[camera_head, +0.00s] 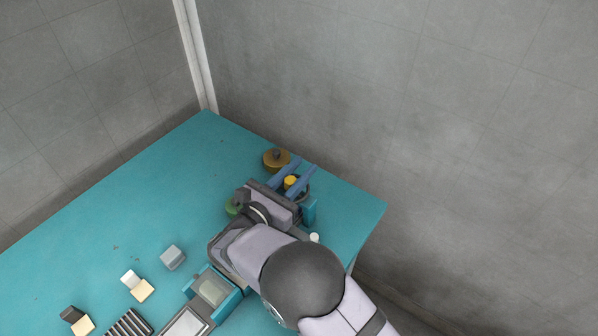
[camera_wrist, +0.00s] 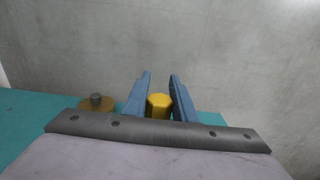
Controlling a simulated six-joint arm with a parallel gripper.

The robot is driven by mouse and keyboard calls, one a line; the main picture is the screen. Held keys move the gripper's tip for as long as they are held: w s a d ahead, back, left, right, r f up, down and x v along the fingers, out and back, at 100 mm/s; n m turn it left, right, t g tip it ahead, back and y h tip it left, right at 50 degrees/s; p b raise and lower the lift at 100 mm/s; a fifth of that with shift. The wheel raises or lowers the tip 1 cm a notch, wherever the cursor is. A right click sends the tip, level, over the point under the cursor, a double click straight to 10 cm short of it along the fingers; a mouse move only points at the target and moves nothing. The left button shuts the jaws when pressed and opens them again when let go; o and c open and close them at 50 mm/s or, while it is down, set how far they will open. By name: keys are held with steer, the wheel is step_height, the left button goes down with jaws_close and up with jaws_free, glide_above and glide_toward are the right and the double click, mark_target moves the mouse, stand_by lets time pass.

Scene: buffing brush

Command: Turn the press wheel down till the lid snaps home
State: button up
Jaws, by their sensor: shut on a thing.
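My gripper (camera_head: 306,164) has two blue fingers, which also show in the wrist view (camera_wrist: 160,75). They are shut on a yellow six-sided knob (camera_wrist: 158,106), one finger on each side of it. The yellow knob also shows in the head view (camera_head: 290,182), above a dark round part (camera_head: 301,194) that my fingers partly cover. I cannot tell from these views whether the knob belongs to the press wheel. No lid can be made out; my gripper body and arm hide much of that spot.
A brass disc with a grey knob (camera_head: 276,159) stands left of my fingers. A green round thing (camera_head: 233,207) and a teal block (camera_head: 309,211) flank my gripper. A grey cube (camera_head: 172,257) and a ribbed rack (camera_head: 128,325) lie on the teal table (camera_head: 120,215). Walls stand behind.

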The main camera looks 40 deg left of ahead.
mark_target(287, 184)
steer(key=shift+r, duration=0.1)
steer(key=o, duration=1)
steer(key=shift+o, duration=0.2)
steer(key=shift+s, duration=0.1)
steer(key=shift+s+b, duration=0.9)
steer(key=shift+s, duration=2.7)
